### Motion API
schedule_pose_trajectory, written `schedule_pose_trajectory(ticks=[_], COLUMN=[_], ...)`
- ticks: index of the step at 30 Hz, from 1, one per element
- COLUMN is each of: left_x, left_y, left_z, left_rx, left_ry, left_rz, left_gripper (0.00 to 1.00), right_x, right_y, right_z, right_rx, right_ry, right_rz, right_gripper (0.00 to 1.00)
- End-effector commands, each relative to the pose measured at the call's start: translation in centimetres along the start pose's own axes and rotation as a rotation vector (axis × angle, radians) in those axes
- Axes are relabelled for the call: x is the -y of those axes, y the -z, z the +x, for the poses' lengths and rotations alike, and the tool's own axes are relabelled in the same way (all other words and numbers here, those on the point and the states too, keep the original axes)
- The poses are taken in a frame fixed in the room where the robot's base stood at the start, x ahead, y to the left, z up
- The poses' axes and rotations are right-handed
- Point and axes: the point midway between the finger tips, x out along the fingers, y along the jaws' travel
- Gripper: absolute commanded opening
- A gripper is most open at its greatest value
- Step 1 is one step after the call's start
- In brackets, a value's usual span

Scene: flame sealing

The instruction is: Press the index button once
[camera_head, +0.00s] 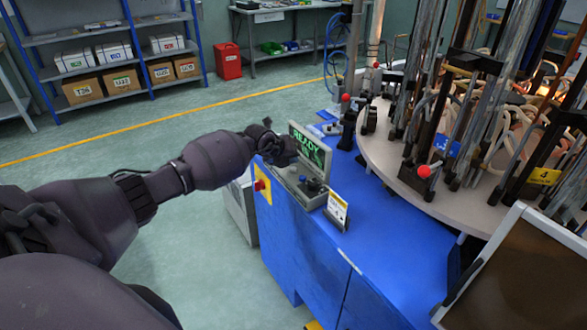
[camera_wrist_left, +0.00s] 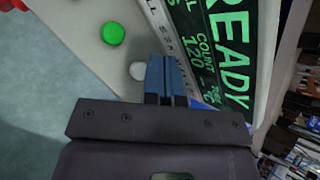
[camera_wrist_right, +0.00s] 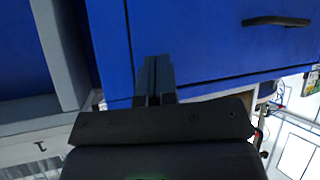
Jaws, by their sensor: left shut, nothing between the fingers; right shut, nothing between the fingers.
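The control box has a screen (camera_head: 309,148) reading READY in green letters, above a sloped panel (camera_head: 300,187) with small controls. In the left wrist view the screen (camera_wrist_left: 225,45) is at the right. A green button (camera_wrist_left: 113,33) and a smaller whitish button (camera_wrist_left: 137,71) show on the pale panel. I cannot read which one is the index button. My left gripper (camera_head: 286,152) is at the box, in front of the screen's left side. In its wrist view its shut, empty fingers (camera_wrist_left: 166,62) are just right of the whitish button; contact cannot be told. My right gripper (camera_wrist_right: 156,62) is shut and empty.
The box stands on a blue cabinet (camera_head: 310,250) with a red stop knob (camera_head: 259,185) on its side. A small sign (camera_head: 337,209) stands beside the panel. The round turntable (camera_head: 385,150) with rods and tubing is to the right. My right gripper faces a blue front with a dark handle (camera_wrist_right: 276,21).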

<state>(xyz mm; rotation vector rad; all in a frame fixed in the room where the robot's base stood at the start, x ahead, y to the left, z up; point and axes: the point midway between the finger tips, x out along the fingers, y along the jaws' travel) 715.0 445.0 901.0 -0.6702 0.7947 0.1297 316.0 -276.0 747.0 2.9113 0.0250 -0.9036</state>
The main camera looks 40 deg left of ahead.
Motion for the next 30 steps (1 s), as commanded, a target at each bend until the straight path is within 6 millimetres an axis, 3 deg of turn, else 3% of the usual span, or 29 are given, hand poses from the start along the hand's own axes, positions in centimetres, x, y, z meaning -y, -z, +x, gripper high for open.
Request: schedule_pose_trajectory(ticks=[30], left_x=[-0.47], left_y=[0.49], left_z=[0.66], left_rx=[0.000], left_ry=[0.000], left_rz=[0.000], left_gripper=[0.00], right_x=[0.00], right_y=[-0.20], right_z=[-0.06], right_rx=[0.003], right_ry=[0.000], right_rz=[0.000], right_gripper=[0.00])
